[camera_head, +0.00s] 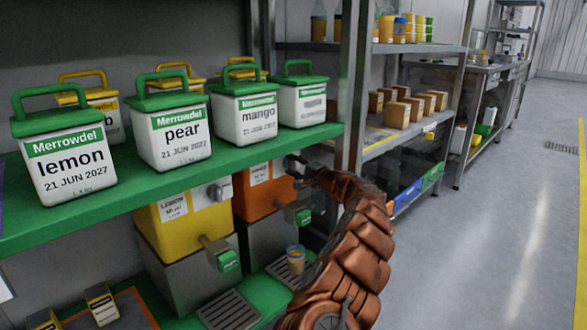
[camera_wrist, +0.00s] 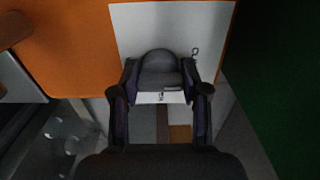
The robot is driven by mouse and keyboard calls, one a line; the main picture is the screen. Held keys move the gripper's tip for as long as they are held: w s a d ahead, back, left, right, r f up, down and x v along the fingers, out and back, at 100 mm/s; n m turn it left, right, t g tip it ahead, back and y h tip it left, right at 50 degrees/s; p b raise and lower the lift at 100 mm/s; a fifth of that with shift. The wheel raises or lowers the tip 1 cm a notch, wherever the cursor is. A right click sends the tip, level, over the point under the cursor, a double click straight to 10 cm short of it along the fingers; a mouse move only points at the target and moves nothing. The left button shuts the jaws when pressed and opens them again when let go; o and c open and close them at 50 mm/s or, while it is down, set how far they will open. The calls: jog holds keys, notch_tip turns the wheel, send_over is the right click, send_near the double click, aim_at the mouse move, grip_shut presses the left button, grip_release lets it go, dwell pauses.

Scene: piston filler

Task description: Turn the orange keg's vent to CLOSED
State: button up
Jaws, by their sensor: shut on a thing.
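The orange keg (camera_head: 240,197) stands on the lower shelf under the green shelf, right of a yellow keg. My gripper (camera_head: 293,165) is at the upper right of its front face. In the wrist view, my gripper (camera_wrist: 160,84) is shut on a dark grey round vent knob (camera_wrist: 158,60), one finger on each side. The knob sits on a white plate (camera_wrist: 210,25) on the orange face (camera_wrist: 70,50). Small dark marks lie right of and below the knob, too small to read. The knob's pointing direction cannot be told. The keg's green-handled tap (camera_head: 303,216) is below my gripper.
The yellow keg (camera_head: 165,232) has its own grey vent knob (camera_head: 214,193) and green tap (camera_head: 228,260). A small cup (camera_head: 295,259) stands below the orange keg's tap. White tubs with green lids line the green shelf (camera_head: 120,187) above.

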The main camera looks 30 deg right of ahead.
aim_at(295, 166)
dwell(0.3)
jog(key=o, duration=1.2)
jog(key=shift+c, duration=0.2)
jog(key=shift+s, duration=0.1)
jog(key=shift+d+v, duration=0.2)
jog(key=shift+v, duration=2.05)
jog(key=v, duration=0.7)
jog(key=shift+s, duration=0.25)
